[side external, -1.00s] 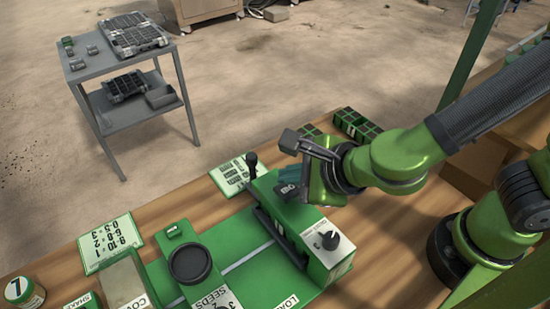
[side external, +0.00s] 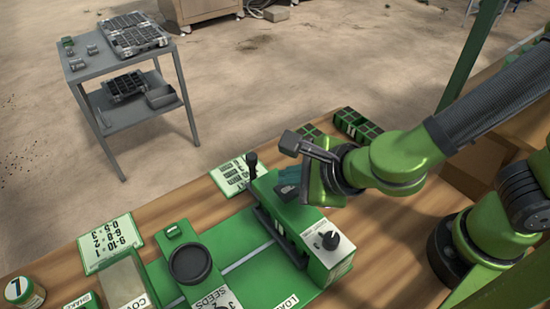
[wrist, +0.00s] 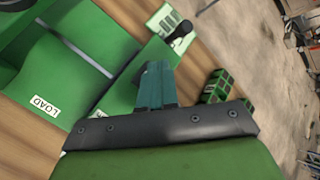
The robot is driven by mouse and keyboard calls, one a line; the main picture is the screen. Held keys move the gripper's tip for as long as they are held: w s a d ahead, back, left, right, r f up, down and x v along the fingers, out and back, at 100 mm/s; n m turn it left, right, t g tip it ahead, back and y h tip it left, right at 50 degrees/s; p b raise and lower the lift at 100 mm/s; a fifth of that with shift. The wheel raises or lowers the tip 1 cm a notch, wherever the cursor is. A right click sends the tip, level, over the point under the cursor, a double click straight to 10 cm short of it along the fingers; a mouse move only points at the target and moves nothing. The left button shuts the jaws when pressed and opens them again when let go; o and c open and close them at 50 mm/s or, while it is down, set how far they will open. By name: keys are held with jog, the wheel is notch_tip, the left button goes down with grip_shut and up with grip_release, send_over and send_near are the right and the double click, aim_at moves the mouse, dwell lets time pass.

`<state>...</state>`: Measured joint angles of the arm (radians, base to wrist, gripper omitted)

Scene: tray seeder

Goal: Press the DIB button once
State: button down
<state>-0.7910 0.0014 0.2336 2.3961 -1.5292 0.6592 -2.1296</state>
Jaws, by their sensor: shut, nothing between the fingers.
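The green seeder housing (side external: 291,222) stands on the wooden bench with a black lever (side external: 252,162) at its far end and a black dial (side external: 329,240) at its near end. My gripper (side external: 287,188) is shut and empty, its teal fingers over the top of the housing between lever and dial. In the wrist view the shut fingers (wrist: 157,78) reach down to the housing top. The DIB button and its label are hidden behind the fingers. I cannot tell whether the fingertips touch the button.
Left of the housing are a green bed, a round black seed cup (side external: 190,263) and a number card (side external: 104,243). Green seedling trays (side external: 357,125) lie behind my gripper. A grey cart (side external: 110,62) stands apart on the floor.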

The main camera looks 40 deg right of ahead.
aim_at(291, 193)
jog(key=shift+f, duration=0.3)
jog(key=shift+f, duration=0.8)
dwell(0.7)
jog(key=shift+r, duration=1.25)
jog(key=shift+r, duration=2.5)
